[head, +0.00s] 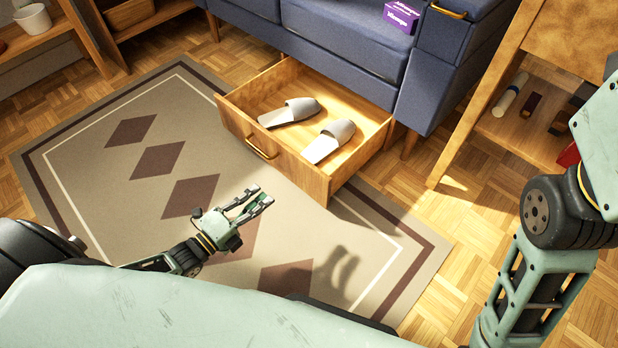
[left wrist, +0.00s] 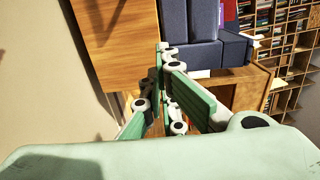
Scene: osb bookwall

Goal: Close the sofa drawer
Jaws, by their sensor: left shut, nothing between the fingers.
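The sofa drawer (head: 340,182) is pulled out from under the blue sofa (head: 345,45). Its wooden front carries a brass handle (head: 262,148) and faces the rug. Two grey slippers lie inside, a left one (head: 290,112) and a right one (head: 329,141). My left gripper (head: 259,197) is shut and empty, in front of the drawer front and below the handle in the head view, apart from it. In the left wrist view the gripper fingers (left wrist: 168,78) point toward the sofa (left wrist: 205,40). My right gripper is out of frame.
A patterned rug (head: 110,165) covers the floor before the drawer. A wooden shelf unit (head: 500,120) stands right of the sofa, with small items on it. A purple box (head: 388,14) lies on the sofa. Bare parquet (head: 445,215) shows between drawer and shelf.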

